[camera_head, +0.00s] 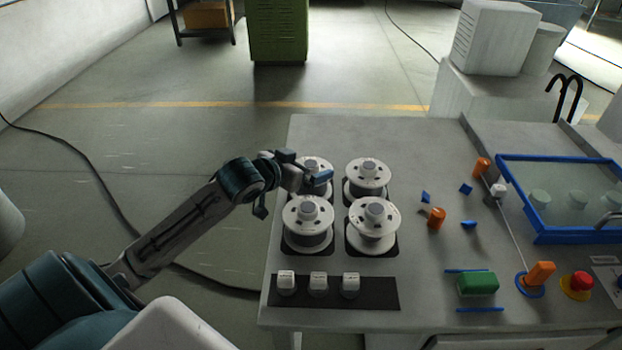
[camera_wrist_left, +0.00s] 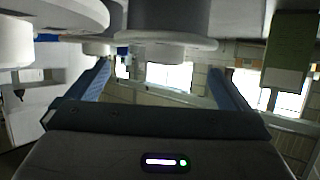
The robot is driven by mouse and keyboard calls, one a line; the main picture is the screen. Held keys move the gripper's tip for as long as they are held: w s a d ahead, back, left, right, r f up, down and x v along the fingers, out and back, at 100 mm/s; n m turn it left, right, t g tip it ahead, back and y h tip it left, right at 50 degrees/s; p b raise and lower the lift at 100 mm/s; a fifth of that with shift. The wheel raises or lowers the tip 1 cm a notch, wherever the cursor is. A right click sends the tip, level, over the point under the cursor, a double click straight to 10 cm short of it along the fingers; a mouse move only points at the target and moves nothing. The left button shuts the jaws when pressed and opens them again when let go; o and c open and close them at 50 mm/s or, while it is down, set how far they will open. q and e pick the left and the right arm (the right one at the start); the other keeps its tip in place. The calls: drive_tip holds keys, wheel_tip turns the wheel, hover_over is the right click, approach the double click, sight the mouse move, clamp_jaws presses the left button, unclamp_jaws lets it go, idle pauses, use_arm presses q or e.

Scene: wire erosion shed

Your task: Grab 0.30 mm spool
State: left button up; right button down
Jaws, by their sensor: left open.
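Four-place group of white-flanged wire spools with dark windings sits on the grey table: back left (camera_head: 316,164), back right (camera_head: 367,172), front left (camera_head: 308,222) and front right (camera_head: 374,224). Any size labels are too small to read, so I cannot tell which is 0.30 mm. My left gripper (camera_head: 292,193) is open at the left side of the back left spool and partly hides it. In the left wrist view, which appears upside down, a spool (camera_wrist_left: 167,42) shows ahead between the open blue fingers (camera_wrist_left: 162,85). Contact cannot be told. My right gripper is out of view.
Three small white blocks (camera_head: 319,282) stand on a black strip (camera_head: 380,292) in front of the spools. Orange posts (camera_head: 436,219), a green block (camera_head: 478,284), a red button (camera_head: 580,282) and a blue-framed tank (camera_head: 540,237) occupy the right side. The table's back left is clear.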

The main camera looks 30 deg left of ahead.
sight(309, 165)
use_arm(q)
drive_tip(key=shift+a+f+p+x, duration=0.15)
drive_tip(key=shift+p+x, duration=0.25)
drive_tip(key=shift+x, duration=0.9)
drive_tip(key=shift+a+f+p+x, duration=0.15)
drive_tip(key=shift+p+x, duration=0.2)
drive_tip(key=shift+x, duration=0.95)
drive_tip(key=shift+s+d, duration=0.1)
drive_tip(key=shift+s, duration=0.05)
